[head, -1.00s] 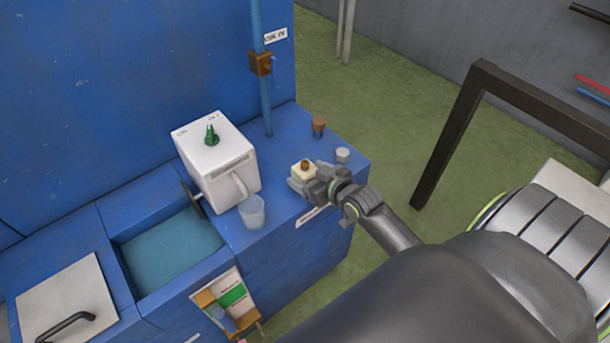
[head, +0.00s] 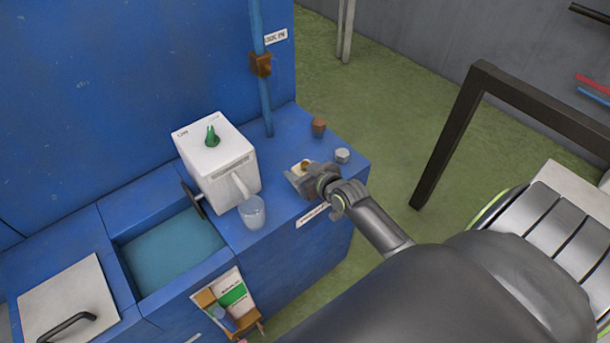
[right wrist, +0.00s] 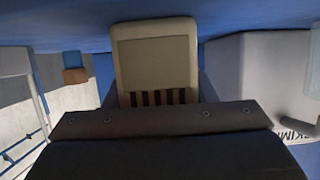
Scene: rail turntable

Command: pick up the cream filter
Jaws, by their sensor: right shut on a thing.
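The cream filter (head: 300,167) is at the right end of the blue counter in the head view, with a brown spot on its top. In the right wrist view the filter (right wrist: 155,62) is a cream block with a recessed panel and dark slots, just beyond the gripper body. My right gripper (head: 299,180) is shut on the filter and covers much of it in the head view. I cannot tell whether the filter touches the counter. My left gripper is not in view.
A white box (head: 218,165) with a green knob stands left of the gripper, and a clear cup (head: 252,212) stands in front of it. A brown cup (head: 318,126) and a small grey-white round thing (head: 342,156) stand close by. An open water basin (head: 172,250) lies further left.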

